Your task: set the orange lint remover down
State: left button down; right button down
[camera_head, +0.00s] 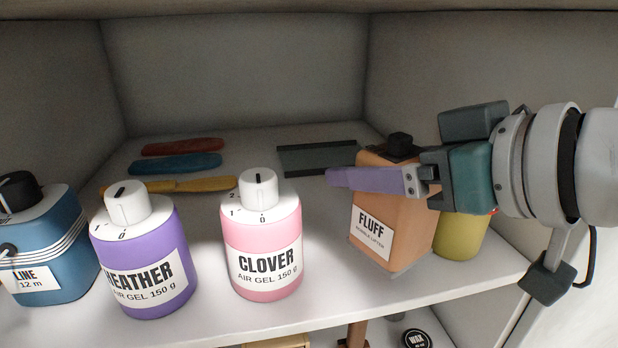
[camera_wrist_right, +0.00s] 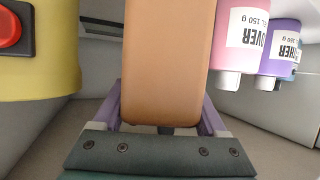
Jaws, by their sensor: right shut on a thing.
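The orange lint remover (camera_head: 398,228), labelled FLUFF, stands near upright at the right of the shelf in the head view, with a dark knob on top. My right gripper (camera_head: 368,178) reaches in from the right and is shut around its upper body. In the wrist view the orange body (camera_wrist_right: 168,60) fills the gap between the purple fingers of the gripper (camera_wrist_right: 163,112). Its lower edge is close to the shelf; I cannot tell whether it touches. My left gripper is not in view.
A pink CLOVER bottle (camera_head: 262,240), a purple HEATHER bottle (camera_head: 142,255) and a blue LINE box (camera_head: 45,245) stand to the left. A yellow container (camera_head: 460,236) is close on the right. Red, blue and yellow flat pieces and a dark tray (camera_head: 318,160) lie behind.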

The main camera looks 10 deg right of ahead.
jog(key=shift+w+a, duration=0.25)
jog(key=shift+w, duration=0.35)
jog(key=shift+w+a, duration=0.25)
jog(key=shift+w, duration=0.3)
jog(key=shift+w+a+f+b, duration=0.1)
jog(key=shift+w+a+b, duration=0.1)
jog(key=shift+b, duration=0.2)
notch_tip(320, 180, down, 4)
jog(key=b, duration=0.2)
jog(key=shift+d+r+b, duration=0.1)
jog(key=shift+r+b, duration=0.1)
jog(key=shift+b, duration=0.15)
jog(key=shift+r, duration=0.15)
grip_release()
